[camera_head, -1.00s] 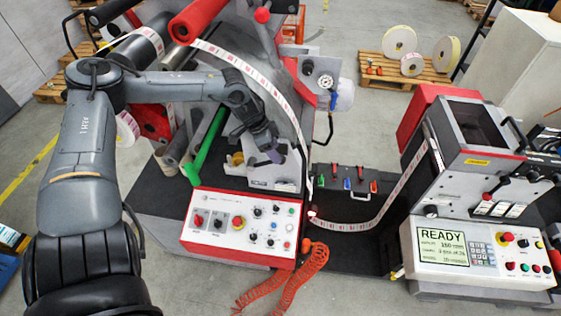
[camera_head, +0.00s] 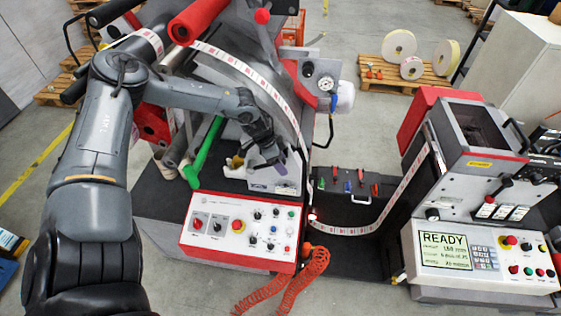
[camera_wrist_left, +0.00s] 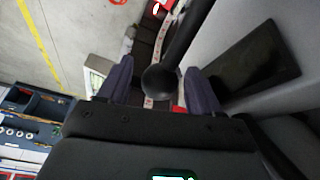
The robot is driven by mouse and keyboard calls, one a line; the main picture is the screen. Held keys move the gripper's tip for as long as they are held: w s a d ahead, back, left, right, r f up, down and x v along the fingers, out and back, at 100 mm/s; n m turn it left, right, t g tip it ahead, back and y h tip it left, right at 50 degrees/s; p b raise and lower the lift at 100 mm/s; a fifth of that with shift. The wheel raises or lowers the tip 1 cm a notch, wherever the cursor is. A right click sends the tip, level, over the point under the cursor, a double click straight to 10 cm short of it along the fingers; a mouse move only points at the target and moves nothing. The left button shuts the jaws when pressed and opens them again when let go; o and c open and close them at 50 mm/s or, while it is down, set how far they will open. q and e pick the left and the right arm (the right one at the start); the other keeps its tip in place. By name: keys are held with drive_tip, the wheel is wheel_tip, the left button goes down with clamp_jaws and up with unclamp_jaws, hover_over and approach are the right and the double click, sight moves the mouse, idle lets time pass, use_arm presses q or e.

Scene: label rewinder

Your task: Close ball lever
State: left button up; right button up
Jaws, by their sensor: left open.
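In the left wrist view, the ball lever has a black ball (camera_wrist_left: 159,82) on a dark rod (camera_wrist_left: 188,38) that runs up and to the right. The ball lies between the two spread purple-grey fingers of my left gripper, with a visible gap to each side; I cannot tell its depth between them. In the head view, my left gripper (camera_head: 278,158) is open at the right side of the left machine, above its control panel. There the arm and gripper hide the ball lever, so I cannot make it out. My right gripper is in neither view.
The white control panel (camera_head: 240,230) with knobs and buttons lies just below the gripper. A green roller (camera_head: 204,152) is to its left. The label web (camera_head: 355,229) crosses to the right machine (camera_head: 475,190). A red coiled cord (camera_head: 305,275) hangs in front.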

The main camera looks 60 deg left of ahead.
use_arm(q)
clamp_jaws()
drive_tip(key=shift+f, duration=0.1)
idle(0.3)
